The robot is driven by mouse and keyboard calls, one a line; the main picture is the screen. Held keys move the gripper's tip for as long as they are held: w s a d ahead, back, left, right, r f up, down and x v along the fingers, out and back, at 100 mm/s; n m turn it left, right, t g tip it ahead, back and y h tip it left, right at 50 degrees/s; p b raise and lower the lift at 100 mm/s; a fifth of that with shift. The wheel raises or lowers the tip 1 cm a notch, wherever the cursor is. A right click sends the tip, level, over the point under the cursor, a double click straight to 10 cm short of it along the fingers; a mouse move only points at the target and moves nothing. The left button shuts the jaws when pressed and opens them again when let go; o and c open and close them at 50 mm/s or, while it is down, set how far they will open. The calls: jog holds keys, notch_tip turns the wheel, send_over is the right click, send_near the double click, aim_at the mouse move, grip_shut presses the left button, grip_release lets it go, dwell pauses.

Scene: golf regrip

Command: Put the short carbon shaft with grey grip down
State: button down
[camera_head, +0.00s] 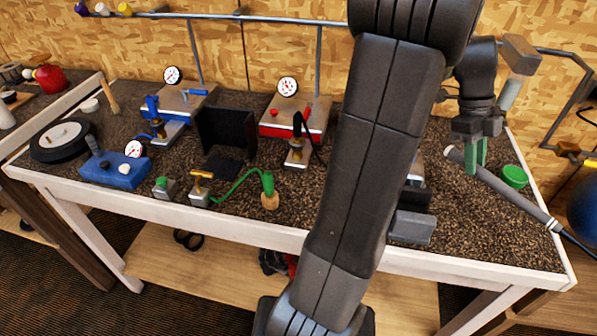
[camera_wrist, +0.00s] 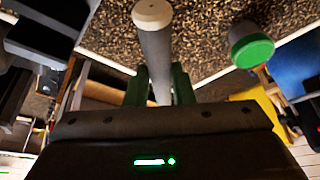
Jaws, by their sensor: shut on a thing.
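The short carbon shaft with grey grip (camera_head: 515,192) is held over the right end of the workbench, in the head view. Its pale butt cap points up and left, and its dark shaft slants down to the right past the bench's right edge. My gripper (camera_head: 476,160) has green fingers and is shut on the grey grip near the butt end. In the wrist view the grey grip (camera_wrist: 155,55) stands between the green fingers (camera_wrist: 160,88), with its pale cap at the top. The shaft's far tip is outside the head view.
The speckled bench top (camera_head: 480,220) is bare below the grip. A green cup (camera_head: 514,177) stands close behind the grip. A grey block (camera_head: 412,227) is at the front edge, partly behind my arm. Gauges, clamps and a blue box (camera_head: 115,170) fill the left side. A blue ball (camera_head: 584,208) is at far right.

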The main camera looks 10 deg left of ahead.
jog(key=w, duration=0.3)
jog(key=p, duration=0.1)
send_near(455, 197)
jog(key=x, duration=0.5)
jog(key=shift+s+d+f, duration=0.1)
jog(key=shift+s+f, duration=0.1)
jog(key=shift+f, duration=0.25)
jog(key=shift+f, duration=0.15)
jog(key=c, duration=1.2)
grip_release()
jog(key=shift+c, duration=0.2)
